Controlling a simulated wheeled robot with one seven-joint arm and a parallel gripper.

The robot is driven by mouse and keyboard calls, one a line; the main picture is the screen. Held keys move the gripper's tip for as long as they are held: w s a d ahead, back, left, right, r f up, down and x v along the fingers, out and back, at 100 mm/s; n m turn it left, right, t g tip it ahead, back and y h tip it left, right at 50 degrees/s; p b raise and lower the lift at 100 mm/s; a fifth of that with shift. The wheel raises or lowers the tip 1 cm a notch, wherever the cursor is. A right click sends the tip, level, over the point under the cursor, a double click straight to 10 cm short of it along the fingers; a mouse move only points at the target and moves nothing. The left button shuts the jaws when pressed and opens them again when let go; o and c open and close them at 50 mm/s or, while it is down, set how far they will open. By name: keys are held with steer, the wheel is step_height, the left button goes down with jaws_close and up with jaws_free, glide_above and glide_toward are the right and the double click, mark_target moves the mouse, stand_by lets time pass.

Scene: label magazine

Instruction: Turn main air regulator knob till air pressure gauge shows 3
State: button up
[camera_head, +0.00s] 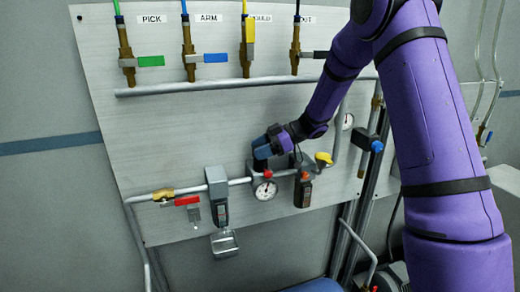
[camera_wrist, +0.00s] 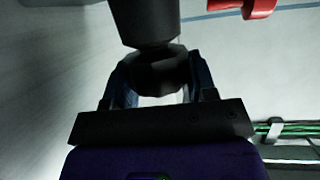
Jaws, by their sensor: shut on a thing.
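The air pressure gauge (camera_head: 265,190) is a round white dial with a red mark, on the pipe just below my gripper in the head view. Its needle is too small to read surely. My gripper (camera_head: 268,146) is at the regulator above the gauge. In the wrist view my gripper (camera_wrist: 157,78) has its two fingers on either side of a dark rounded knob (camera_wrist: 155,68), shut on it. A dark cylindrical body (camera_wrist: 145,20) lies just beyond the knob. In the head view the knob is mostly hidden by my gripper.
A red-handled valve (camera_head: 187,201) and a filter unit (camera_head: 218,195) sit left of the gauge. A yellow knob (camera_head: 323,158), a black unit with orange top (camera_head: 304,188) and a second gauge (camera_head: 347,121) are to the right. Labelled valves line the panel (camera_head: 180,110) above.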

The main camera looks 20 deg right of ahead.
steer(key=shift+n+g, duration=1.5)
steer(key=shift+g, duration=0.5)
steer(key=o, duration=0.9)
steer(key=shift+t, duration=0.4)
